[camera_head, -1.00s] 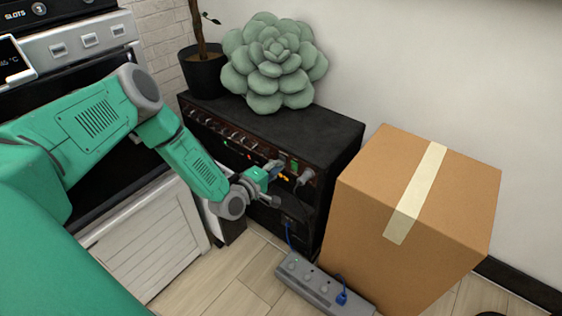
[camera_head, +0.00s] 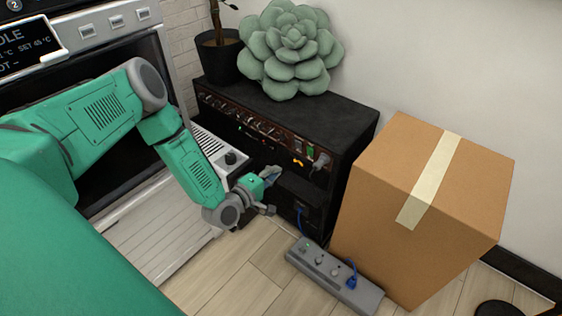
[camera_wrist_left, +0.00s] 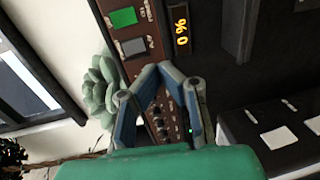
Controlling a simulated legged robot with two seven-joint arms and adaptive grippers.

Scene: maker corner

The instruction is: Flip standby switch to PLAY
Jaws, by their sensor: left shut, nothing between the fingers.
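The black amplifier (camera_head: 338,125) has a brown front panel with a row of knobs. At the panel's right end is a lit green rocker switch (camera_head: 310,152), which also shows in the left wrist view (camera_wrist_left: 123,17). A grey rocker switch (camera_wrist_left: 134,46) sits beside it; I cannot read labels or tell which way it is set. My left gripper (camera_head: 274,177) is shut and empty, in front of the amplifier and a little below the panel. In the left wrist view its fingertips (camera_wrist_left: 165,70) meet below the grey switch in the picture. My right gripper is not in view.
A cardboard box (camera_head: 400,200) stands close on the right. A power strip (camera_head: 335,275) lies on the floor. The oven (camera_head: 90,85) is at left.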

